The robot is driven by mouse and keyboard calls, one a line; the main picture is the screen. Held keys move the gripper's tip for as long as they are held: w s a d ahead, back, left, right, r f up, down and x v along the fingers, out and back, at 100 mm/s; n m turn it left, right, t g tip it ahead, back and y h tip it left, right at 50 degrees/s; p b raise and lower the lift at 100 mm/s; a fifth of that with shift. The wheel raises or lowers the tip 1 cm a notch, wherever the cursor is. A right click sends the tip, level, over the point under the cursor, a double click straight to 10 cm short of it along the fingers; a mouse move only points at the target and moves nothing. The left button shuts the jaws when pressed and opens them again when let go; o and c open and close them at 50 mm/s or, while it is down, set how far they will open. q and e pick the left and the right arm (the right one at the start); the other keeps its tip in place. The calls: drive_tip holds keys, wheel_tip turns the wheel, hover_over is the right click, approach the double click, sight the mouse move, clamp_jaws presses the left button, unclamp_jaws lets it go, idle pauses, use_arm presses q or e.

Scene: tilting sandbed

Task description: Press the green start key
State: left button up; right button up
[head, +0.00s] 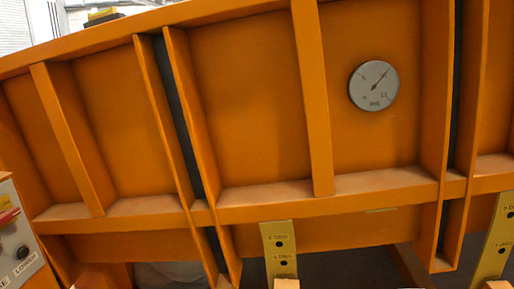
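No green key shows in the head view. A light grey control box (18,240) is cut off by the left edge, tilted in the picture. It carries a red lever or handle (8,217) and a round black knob (23,252), with dark lettering below that I cannot read surely. The rest of the box is out of frame. Neither of my grippers is in view.
A large orange ribbed steel wall (250,95) fills most of the view, with a round white dial gauge (374,86) at upper right. Brass plates with holes (280,252) and (495,240) stand at the bottom. Dark gaps show beneath the wall.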

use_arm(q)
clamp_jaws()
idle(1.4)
